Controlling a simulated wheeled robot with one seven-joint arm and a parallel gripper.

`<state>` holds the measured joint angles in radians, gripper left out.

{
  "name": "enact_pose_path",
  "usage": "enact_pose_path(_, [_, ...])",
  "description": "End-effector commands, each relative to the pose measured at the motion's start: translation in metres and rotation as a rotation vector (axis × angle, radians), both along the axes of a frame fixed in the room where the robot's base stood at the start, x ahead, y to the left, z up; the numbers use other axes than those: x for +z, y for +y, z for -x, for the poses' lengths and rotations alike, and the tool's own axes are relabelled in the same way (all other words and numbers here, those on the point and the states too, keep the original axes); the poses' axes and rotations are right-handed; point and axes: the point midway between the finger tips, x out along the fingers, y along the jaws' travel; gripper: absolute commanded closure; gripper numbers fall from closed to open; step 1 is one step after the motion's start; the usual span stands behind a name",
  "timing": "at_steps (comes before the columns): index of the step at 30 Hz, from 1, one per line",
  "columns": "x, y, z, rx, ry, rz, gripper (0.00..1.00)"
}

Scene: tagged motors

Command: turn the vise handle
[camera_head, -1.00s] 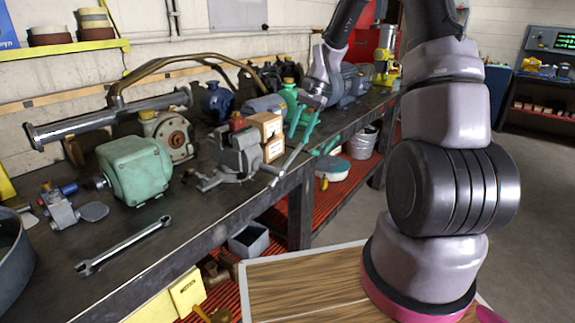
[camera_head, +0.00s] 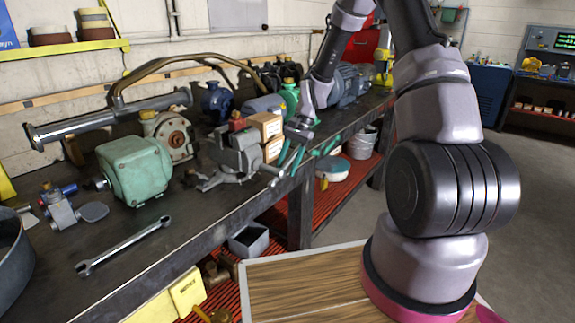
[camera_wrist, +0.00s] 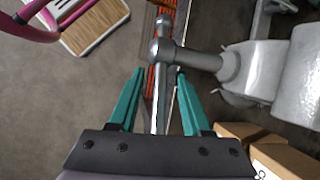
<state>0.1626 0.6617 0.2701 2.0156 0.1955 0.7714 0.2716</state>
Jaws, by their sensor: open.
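The grey vise (camera_head: 240,158) stands near the front edge of the workbench, and its body shows at the right of the wrist view (camera_wrist: 255,72). Its metal handle bar (camera_wrist: 160,105) hangs from the screw end, with a ball (camera_wrist: 164,24) at one end. In the head view the bar's lower end (camera_head: 274,181) sticks out past the bench edge. My gripper (camera_wrist: 160,73) is open, with one teal finger on each side of the bar. Gaps show between the fingers and the bar. The bar's far end is hidden behind the gripper's dark palm.
Small cardboard boxes (camera_head: 267,126) stand right behind the vise. A green motor (camera_head: 134,170) and a wrench (camera_head: 122,246) lie to the left on the bench. Open air lies in front of the bench edge, above a red lower shelf (camera_head: 275,212).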

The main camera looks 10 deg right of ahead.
Motion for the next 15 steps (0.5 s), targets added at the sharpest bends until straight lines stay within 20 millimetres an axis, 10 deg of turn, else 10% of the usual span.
enact_pose_path(2, [0.0002,0.0000,0.0000,0.000,0.000,0.000,0.52])
enact_pose_path(6, [0.0003,-0.0001,0.0000,0.000,0.000,0.000,1.00])
enact_pose_path(15, [0.0004,-0.0003,0.0001,0.000,0.000,0.000,1.00])
